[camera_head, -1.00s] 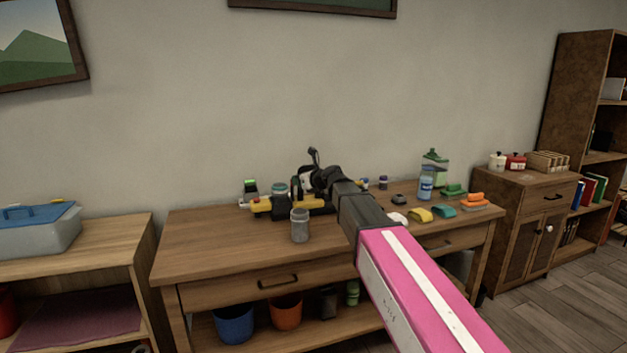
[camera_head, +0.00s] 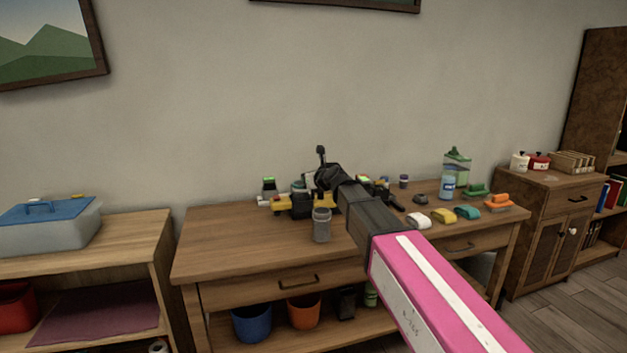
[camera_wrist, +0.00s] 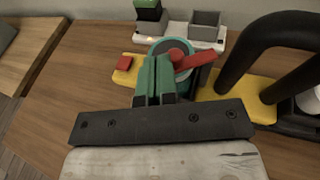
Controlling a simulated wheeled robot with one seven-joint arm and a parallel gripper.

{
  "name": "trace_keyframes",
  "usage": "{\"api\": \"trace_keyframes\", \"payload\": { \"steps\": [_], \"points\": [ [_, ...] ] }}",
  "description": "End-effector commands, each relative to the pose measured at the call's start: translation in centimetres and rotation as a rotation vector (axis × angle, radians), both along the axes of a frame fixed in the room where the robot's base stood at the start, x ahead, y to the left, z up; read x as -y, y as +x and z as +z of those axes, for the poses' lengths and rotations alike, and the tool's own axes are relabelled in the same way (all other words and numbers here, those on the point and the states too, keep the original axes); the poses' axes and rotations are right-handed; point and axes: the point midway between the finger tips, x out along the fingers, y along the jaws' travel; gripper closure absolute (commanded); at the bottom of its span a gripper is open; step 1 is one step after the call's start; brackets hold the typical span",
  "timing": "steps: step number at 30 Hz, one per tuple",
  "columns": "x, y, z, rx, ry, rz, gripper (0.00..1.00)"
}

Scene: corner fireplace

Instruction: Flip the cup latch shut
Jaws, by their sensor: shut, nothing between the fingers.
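In the wrist view a round teal and grey cup-like part (camera_wrist: 157,47) stands on a yellow base (camera_wrist: 222,107). A red lever (camera_wrist: 192,60), which looks like the latch, lies tilted across its top, pointing right. A small red block (camera_wrist: 124,63) sits at the base's left end. My gripper (camera_wrist: 155,62) is shut and empty, its green fingertips just in front of the cup and left of the lever. I cannot tell whether they touch. In the head view the yellow base (camera_head: 285,205) is at the back of the bench, and my arm partly covers that area.
A grey jar (camera_head: 321,226) stands in front of the base on the wooden bench (camera_head: 235,250). A thick black handle (camera_wrist: 265,45) rises right of the cup. Behind it is a white tray (camera_wrist: 180,33) with a green-topped block (camera_wrist: 148,8). The bench's left front is clear.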

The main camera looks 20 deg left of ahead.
Motion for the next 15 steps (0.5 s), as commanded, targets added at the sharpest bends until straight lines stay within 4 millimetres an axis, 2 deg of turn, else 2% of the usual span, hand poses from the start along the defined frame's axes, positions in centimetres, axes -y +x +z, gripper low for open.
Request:
{"api": "trace_keyframes", "payload": {
  "steps": [15],
  "points": [
    [-3.0, 1.0, 0.0, 0.001, -0.001, 0.0, 1.0]
  ]
}}
